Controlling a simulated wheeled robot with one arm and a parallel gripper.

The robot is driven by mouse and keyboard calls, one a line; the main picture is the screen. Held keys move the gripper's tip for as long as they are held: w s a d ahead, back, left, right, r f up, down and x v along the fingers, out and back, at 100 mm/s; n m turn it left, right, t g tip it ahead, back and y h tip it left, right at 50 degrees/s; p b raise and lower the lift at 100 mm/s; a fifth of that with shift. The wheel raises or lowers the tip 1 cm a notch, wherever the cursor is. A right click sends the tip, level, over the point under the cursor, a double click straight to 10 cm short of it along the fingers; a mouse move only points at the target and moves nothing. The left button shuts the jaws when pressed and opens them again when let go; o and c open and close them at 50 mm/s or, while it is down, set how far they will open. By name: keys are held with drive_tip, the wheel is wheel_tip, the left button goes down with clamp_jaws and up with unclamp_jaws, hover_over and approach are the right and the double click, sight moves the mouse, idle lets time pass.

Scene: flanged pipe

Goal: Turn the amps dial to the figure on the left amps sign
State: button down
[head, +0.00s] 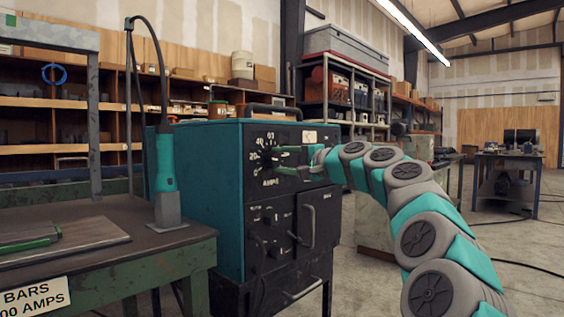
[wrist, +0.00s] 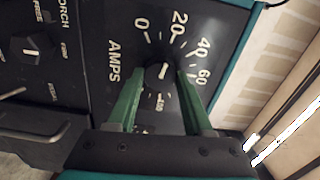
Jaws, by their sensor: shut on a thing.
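The amps dial (wrist: 163,70) is a dark knob with a pale pointer mark on the black front of the teal welding machine (head: 205,190). In the wrist view, figures 0, 20, 40, 60 and 100 ring it; the mark seems to point near 20. My gripper (wrist: 159,77) has its two green fingers on either side of the knob, shut on it. In the head view my gripper (head: 284,160) reaches the panel from the right and partly hides the dial. A white sign (head: 36,298) on the bench edge reads "BARS" and "00 AMPS"; its left part is cut off.
A green workbench (head: 150,262) stands at the left with a teal torch (head: 165,165) in a grey holder. Smaller knobs (head: 268,215) and a handle (head: 307,226) sit below the dial. Shelves line the back wall. Open floor lies at the right.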

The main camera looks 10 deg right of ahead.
drive_tip(key=shift+c, duration=1.5)
unclamp_jaws()
drive_tip(key=shift+s+d, duration=0.45)
drive_tip(key=shift+s, duration=0.1)
drive_tip(key=v, duration=0.6)
drive_tip(key=shift+s, duration=0.15)
drive_tip(key=shift+f, duration=0.1)
